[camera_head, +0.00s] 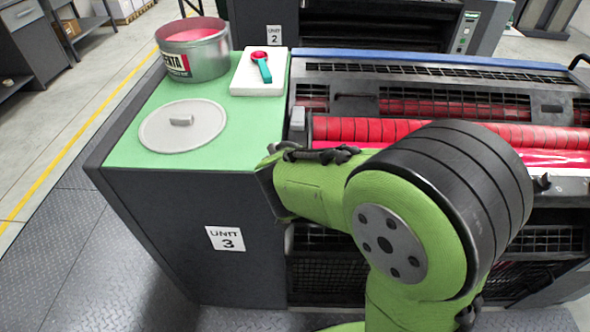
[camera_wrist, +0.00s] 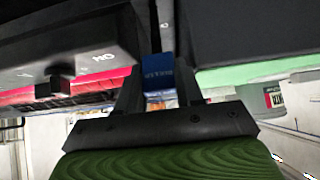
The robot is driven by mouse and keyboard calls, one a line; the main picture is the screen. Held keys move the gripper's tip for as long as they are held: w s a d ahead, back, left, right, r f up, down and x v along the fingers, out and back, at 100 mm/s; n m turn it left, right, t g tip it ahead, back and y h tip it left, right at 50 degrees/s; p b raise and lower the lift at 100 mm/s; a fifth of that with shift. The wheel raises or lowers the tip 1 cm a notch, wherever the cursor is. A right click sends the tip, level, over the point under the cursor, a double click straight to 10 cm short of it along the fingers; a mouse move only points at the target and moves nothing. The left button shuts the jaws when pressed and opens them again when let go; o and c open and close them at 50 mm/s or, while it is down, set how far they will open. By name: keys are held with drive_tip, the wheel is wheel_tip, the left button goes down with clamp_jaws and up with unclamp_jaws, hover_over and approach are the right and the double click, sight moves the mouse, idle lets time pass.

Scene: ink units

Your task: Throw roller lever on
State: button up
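In the wrist view my gripper (camera_wrist: 160,78) has its two dark fingers apart. A small blue piece with faint lettering (camera_wrist: 158,72) fills part of the gap between them. Whether the fingers touch it, and whether it is the roller lever, I cannot tell. A dark housing (camera_wrist: 85,45) at the left carries an upside-down "ON" mark, with a small dark knob (camera_wrist: 62,88) near it. In the head view my green arm covers the near side of the press by unit 3, and my gripper is hidden behind it.
Floor at the left is free.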

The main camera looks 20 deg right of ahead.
drive_tip(key=p+v, duration=0.3)
drive_tip(key=v, duration=1.2)
drive_tip(key=shift+s+r, duration=0.25)
drive_tip(key=shift+s, duration=0.05)
drive_tip(key=s+d+n+g+y+p, duration=0.2)
drive_tip(key=s+d, duration=0.3)
drive_tip(key=s, duration=0.8)
drive_tip(key=shift+r+n+g+y+p, duration=0.3)
drive_tip(key=shift+n+g+y+p, duration=0.15)
drive_tip(key=shift+n, duration=0.35)
drive_tip(key=shift+s, duration=0.15)
